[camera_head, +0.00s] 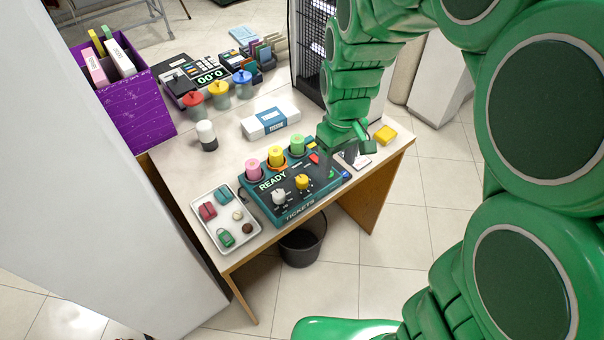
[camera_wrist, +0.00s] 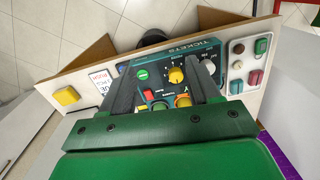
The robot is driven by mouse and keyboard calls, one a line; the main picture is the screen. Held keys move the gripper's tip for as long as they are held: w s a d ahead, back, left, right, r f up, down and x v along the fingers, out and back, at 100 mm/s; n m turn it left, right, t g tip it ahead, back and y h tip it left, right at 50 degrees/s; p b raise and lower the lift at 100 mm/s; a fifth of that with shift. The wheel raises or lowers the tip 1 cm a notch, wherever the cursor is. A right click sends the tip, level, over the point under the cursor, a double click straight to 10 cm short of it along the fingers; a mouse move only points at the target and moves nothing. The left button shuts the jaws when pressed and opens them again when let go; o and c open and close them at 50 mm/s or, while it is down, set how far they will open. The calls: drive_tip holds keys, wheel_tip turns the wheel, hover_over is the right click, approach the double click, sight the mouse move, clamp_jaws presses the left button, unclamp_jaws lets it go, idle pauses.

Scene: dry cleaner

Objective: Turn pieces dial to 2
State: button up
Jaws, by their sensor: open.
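The teal ticket machine (camera_head: 262,208) sits at the table's front edge, marked READY and TICKETS. It bears a white dial (camera_head: 278,197) and a yellow dial (camera_head: 302,182). Which is the pieces dial I cannot read for certain. My gripper (camera_head: 362,146) is open and empty above and behind the machine's right end. In the wrist view, the yellow dial (camera_wrist: 176,75) shows between my two fingers (camera_wrist: 160,70), apparently apart from them. The dial settings are too small to read.
Pink, yellow and green spools (camera_head: 275,157) stand along the machine's back. A white tray (camera_head: 201,210) with small items lies left. A yellow block (camera_head: 386,134) is at the right. A white box with a blue band (camera_head: 270,122) lies behind. A bin (camera_head: 303,243) is below.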

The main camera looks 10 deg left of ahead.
sight(302, 178)
drive_tip(key=w+a+f+n, duration=0.1)
drive_tip(key=w+a+f, duration=0.1)
drive_tip(key=w+a+f+n, duration=0.1)
drive_tip(key=w+a+f, duration=0.1)
drive_tip(key=a, duration=0.1)
drive_tip(key=w+a+f+n, duration=0.1)
drive_tip(key=w+a+f, duration=0.1)
drive_tip(key=a+f, duration=0.1)
drive_tip(key=shift+a, duration=0.2)
drive_tip(key=shift+a+f, duration=0.1)
drive_tip(key=shift+f, duration=3.75)
drive_tip(key=c, duration=1)
